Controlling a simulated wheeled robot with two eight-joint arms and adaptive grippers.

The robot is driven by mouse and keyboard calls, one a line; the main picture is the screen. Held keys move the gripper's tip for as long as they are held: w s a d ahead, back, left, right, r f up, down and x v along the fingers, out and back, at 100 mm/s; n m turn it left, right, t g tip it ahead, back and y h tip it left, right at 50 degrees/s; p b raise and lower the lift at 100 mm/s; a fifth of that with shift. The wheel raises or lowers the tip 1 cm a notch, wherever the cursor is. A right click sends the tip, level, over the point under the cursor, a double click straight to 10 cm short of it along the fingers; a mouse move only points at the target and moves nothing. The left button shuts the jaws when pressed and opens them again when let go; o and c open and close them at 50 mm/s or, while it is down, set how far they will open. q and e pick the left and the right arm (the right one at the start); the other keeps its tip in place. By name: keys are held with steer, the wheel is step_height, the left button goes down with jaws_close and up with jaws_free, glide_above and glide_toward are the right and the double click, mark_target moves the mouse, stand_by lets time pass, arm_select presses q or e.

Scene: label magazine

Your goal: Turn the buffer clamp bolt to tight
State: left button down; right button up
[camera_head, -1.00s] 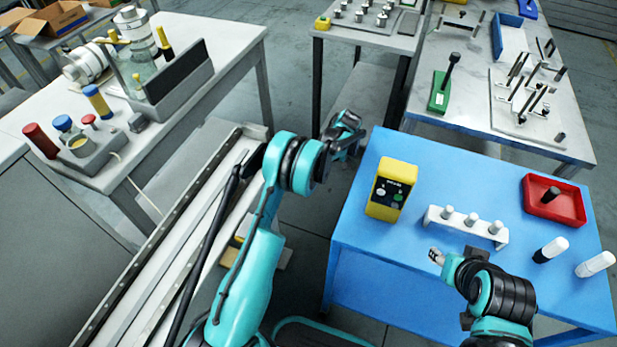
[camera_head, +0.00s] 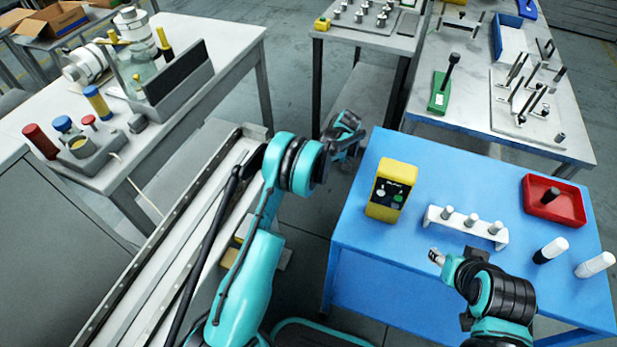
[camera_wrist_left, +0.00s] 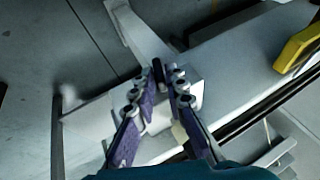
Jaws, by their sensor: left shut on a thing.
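In the left wrist view, my left gripper (camera_wrist_left: 157,82) has its two purple-padded fingers closed in on a short dark upright pin (camera_wrist_left: 158,70), which looks like the clamp bolt. The pin stands by a pale grey block (camera_wrist_left: 185,92) on a long grey beam. The pin's lower end and any tightness mark cannot be made out. In the head view, my left arm reaches up the middle, and its dark end (camera_head: 345,132) shows over the gap between the tables; the pin is not clear there.
A yellow part (camera_wrist_left: 298,46) sits right of the fingers in the left wrist view. The blue table (camera_head: 385,282) bears a yellow device (camera_head: 390,190), a white rack (camera_head: 466,230) and a red tray (camera_head: 540,208). A railed frame (camera_head: 150,270) stands left of my arm.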

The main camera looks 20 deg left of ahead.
arm_select(q)
steer(key=c, duration=1.6)
jaws_free()
steer(key=shift+c, duration=0.2)
steer(key=shift+r, duration=0.1)
steer(key=v, duration=1.2)
steer(key=shift+a, duration=0.1)
